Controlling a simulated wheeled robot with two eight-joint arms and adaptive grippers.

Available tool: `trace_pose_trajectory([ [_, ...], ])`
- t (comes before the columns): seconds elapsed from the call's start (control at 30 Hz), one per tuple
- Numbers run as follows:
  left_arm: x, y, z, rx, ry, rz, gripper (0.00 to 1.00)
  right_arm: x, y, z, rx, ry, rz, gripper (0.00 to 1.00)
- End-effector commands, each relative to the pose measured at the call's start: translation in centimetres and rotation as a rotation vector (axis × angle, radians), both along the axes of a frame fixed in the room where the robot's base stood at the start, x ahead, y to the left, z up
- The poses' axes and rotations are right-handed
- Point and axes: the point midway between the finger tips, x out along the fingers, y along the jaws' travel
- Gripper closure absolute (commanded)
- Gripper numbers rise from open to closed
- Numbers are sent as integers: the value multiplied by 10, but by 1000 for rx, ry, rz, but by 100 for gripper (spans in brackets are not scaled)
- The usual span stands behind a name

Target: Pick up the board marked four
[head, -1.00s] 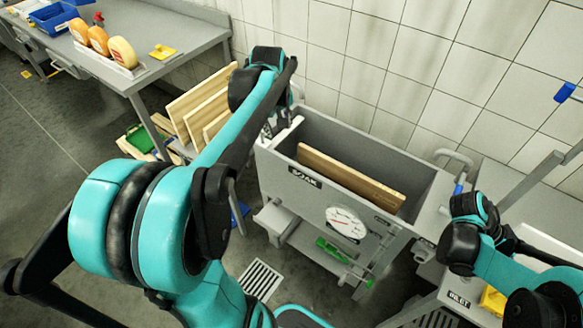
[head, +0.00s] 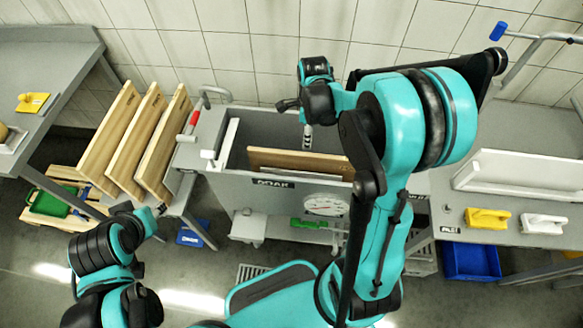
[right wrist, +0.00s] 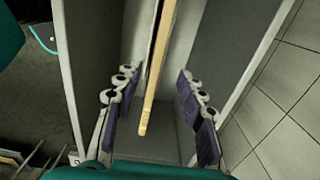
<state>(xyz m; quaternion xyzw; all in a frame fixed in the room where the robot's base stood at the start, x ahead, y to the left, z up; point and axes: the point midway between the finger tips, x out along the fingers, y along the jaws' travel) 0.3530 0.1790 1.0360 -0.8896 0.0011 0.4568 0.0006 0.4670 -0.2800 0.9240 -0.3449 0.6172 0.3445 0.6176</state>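Several wooden boards are in view; I cannot read a four on any. Three pale boards (head: 112,125) stand tilted in a rack at the left in the head view. A browner board (head: 300,160) stands on edge inside the grey soak tank (head: 225,188). My right gripper (head: 307,138) reaches down over the tank. In the right wrist view my right gripper (right wrist: 155,105) is open, with its purple-padded fingers on either side of a board's edge (right wrist: 148,115), apart from it. My left gripper (head: 158,211) is low beside the rack; its fingers are too small to judge.
A side table (head: 55,70) stands at the left. At the right, a counter (head: 540,160) holds a white tray (head: 510,172), a yellow block (head: 487,218) and a white one (head: 543,223). A dial (head: 323,204) is on the tank's front. The tiled wall is close behind.

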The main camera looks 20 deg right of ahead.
Motion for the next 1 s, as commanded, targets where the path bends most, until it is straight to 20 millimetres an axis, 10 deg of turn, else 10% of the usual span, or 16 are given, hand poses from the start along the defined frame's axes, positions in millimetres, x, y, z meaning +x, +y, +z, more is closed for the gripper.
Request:
trace_pose_trajectory([
  [0.23, 0, 0, -22, -1, 0, 1, 61, 0, 0, -49, 1, -1, 0, 60],
  [1.0, 0, 0, -52, -1, 1, 3, 61, -4, -3, -110, -1, 1, 3, 60],
])
